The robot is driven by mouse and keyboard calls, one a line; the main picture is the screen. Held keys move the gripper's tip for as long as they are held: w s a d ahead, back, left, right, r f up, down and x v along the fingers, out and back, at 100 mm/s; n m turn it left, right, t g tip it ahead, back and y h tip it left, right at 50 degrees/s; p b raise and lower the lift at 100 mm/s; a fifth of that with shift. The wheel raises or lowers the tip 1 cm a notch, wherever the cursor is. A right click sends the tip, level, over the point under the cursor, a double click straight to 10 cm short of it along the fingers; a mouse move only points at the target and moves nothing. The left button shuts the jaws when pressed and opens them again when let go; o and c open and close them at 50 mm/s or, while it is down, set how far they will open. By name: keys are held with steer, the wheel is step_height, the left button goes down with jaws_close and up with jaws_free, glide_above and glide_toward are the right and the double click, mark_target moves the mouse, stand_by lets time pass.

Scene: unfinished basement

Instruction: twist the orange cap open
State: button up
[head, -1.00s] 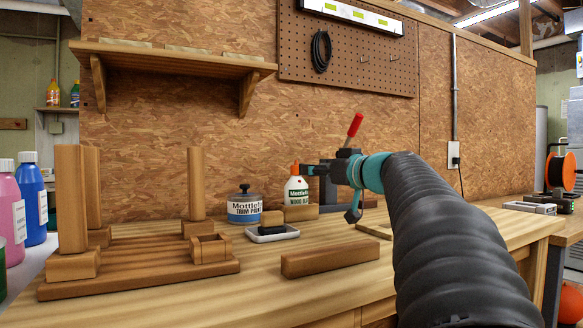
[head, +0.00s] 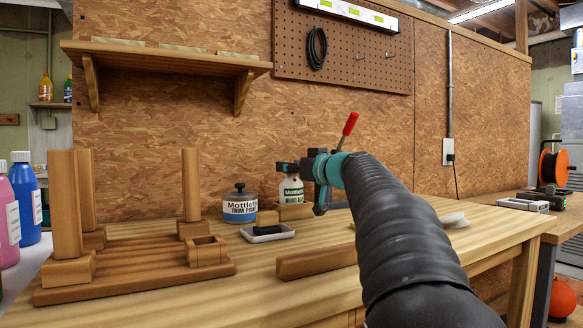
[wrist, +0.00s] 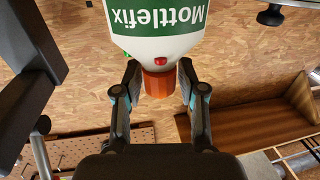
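The white bottle with a green "Mottlefix" label (head: 291,191) stands at the back of the wooden workbench (head: 190,297). Its orange cap (wrist: 158,84) shows in the wrist view, where the bottle (wrist: 157,42) appears upside down. My gripper (wrist: 157,82) is open, with one finger on each side of the cap. A narrow gap seems to show on both sides, so I see no clear contact. In the head view my gripper (head: 298,182) covers the cap and the bottle's top.
A paint can (head: 240,207), a small tray with a dark block (head: 267,233) and a wooden rack (head: 135,278) stand left of the bottle. A wooden bar (head: 316,260) lies in front. A red handle (head: 350,123) rises behind my gripper. A white disc (head: 455,220) lies right.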

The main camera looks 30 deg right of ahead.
jaws_close()
steer(key=shift+f+b, duration=0.1)
steer(key=shift+b, duration=0.25)
steer(key=shift+y+b, duration=0.3)
steer(key=shift+n+y, duration=0.4)
steer(key=shift+n, duration=0.1)
steer(key=o, duration=0.5)
jaws_free()
steer(key=shift+o, duration=0.2)
steer(key=v, duration=1.2)
steer(key=shift+r, duration=0.3)
